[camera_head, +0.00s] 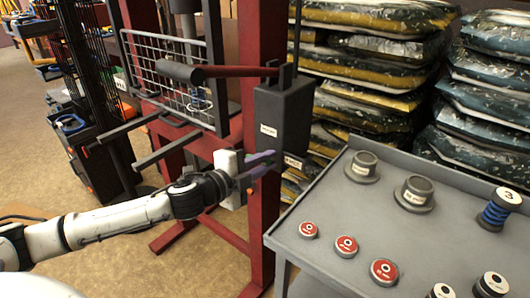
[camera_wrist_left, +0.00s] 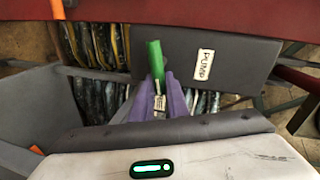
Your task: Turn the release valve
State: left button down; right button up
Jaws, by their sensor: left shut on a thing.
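The release valve shows in the left wrist view as a bright green handle (camera_wrist_left: 155,60) beside the dark pump box (camera_wrist_left: 228,65), which bears a "PUMP" label. My left gripper (camera_wrist_left: 160,95) has its purple fingers shut on the valve, with the green end sticking out beyond the fingertips. In the head view the left gripper (camera_head: 267,163) reaches from the left to the lower part of the pump box (camera_head: 283,115). The fingers mostly hide the valve there. My right gripper is not in view.
A red pump lever (camera_head: 235,71) with a grey grip sticks out left above my left gripper. A red lift frame (camera_head: 262,225) stands behind it. A grey table (camera_head: 325,195) at right holds red-topped discs, grey cups and a spool. Stacked bags (camera_head: 375,75) fill the back.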

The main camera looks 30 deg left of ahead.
pick_arm(q)
jog(key=shift+f+m+y+p, duration=0.3)
jog(key=shift+m+p, duration=0.2)
jog(key=shift+m, duration=0.4)
jog(key=c, duration=1.7)
grip_release()
jog(key=shift+c, duration=0.2)
jog(key=shift+s, duration=0.15)
jog(key=d+v, duration=0.1)
jog(key=v, duration=0.9)
jog(key=shift+a, duration=0.45)
